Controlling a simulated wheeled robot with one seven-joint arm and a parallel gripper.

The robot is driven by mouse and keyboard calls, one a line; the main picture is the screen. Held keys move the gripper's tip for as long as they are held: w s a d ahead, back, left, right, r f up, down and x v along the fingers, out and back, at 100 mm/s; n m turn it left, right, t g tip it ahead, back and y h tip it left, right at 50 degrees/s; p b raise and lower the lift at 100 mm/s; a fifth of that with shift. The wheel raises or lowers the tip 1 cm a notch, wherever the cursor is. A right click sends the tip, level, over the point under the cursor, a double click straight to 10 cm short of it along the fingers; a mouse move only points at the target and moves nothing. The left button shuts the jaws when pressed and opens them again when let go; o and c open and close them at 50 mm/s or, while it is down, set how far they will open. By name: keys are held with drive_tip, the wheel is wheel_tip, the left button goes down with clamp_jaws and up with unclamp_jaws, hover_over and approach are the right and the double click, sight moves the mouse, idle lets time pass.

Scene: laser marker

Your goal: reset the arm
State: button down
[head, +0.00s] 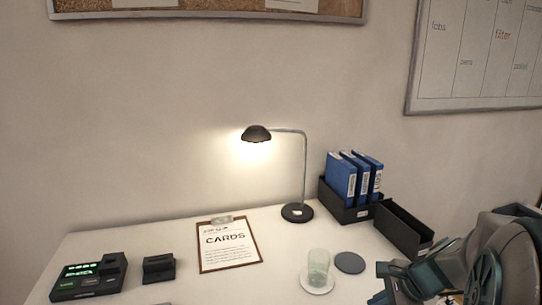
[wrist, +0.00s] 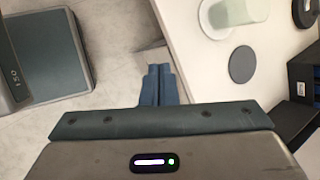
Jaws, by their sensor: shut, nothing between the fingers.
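My gripper (wrist: 158,85) shows in the wrist view with its two blue-grey fingers together and nothing between them. It hangs over the pale floor beside the front edge of the white desk (wrist: 185,30). In the head view my arm is folded at the lower right, in front of the desk's right end. The fingertips are hard to make out in that view.
On the desk (head: 130,240) stand a lit lamp (head: 298,212), a clipboard (head: 228,255), a glass (head: 318,265) on a white coaster, a grey coaster (head: 349,262), blue binders (head: 341,178) in a black box, a black tray (head: 403,228) and a dark device (head: 90,278).

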drive_tip(key=s+a+r+n+g+h+p, duration=0.1)
drive_tip(key=s+a+r+n+h+p, duration=0.3)
drive_tip(key=n, duration=1.4)
drive_tip(key=s+a+r+p, duration=0.3)
drive_tip(key=s+a+r, duration=0.3)
drive_tip(key=r, duration=0.2)
drive_tip(key=shift+s+a+r+g+p, duration=0.2)
drive_tip(key=shift+s+a+g+p, duration=0.1)
drive_tip(key=shift+s+g+p, duration=0.1)
